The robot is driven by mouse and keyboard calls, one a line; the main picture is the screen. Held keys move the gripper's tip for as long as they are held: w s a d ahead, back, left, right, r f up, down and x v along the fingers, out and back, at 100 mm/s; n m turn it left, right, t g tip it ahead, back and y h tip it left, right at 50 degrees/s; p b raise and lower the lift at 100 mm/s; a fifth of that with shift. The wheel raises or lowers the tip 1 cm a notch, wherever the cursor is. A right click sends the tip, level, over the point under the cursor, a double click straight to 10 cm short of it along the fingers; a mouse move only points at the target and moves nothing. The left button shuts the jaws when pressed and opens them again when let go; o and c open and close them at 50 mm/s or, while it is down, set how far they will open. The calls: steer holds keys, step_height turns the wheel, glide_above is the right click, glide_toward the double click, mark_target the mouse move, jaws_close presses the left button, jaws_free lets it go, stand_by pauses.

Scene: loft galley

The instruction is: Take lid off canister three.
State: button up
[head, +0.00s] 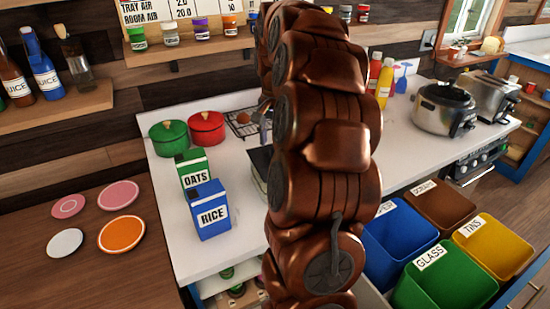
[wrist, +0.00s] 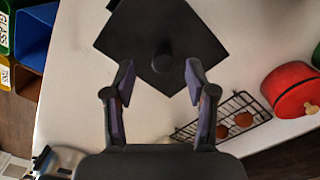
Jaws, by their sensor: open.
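A dark square lid with a round knob (wrist: 163,56) fills the top middle of the wrist view, turned like a diamond. My gripper (wrist: 158,74) is open, with one finger to each side of the lid's near corner. The knob lies just beyond the fingertips, and nothing is held. Whether the fingers touch the lid cannot be told. In the head view a dark-topped canister (head: 259,163) shows partly behind my arm on the white counter. No number on it is visible. My arm hides most of my gripper there.
Rice (head: 209,212) and oats (head: 194,170) boxes stand left of the canister. A red pot (head: 207,129), a green pot (head: 169,137) and a wire rack (wrist: 234,108) with brown eggs are behind. Labelled bins, including a green one (head: 445,285), stand right. Open counter surrounds the lid.

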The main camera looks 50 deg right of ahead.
steer(key=shift+w+f+p, duration=0.2)
steer(key=shift+f+p, duration=0.8)
steer(key=shift+f, duration=1.35)
jaws_close()
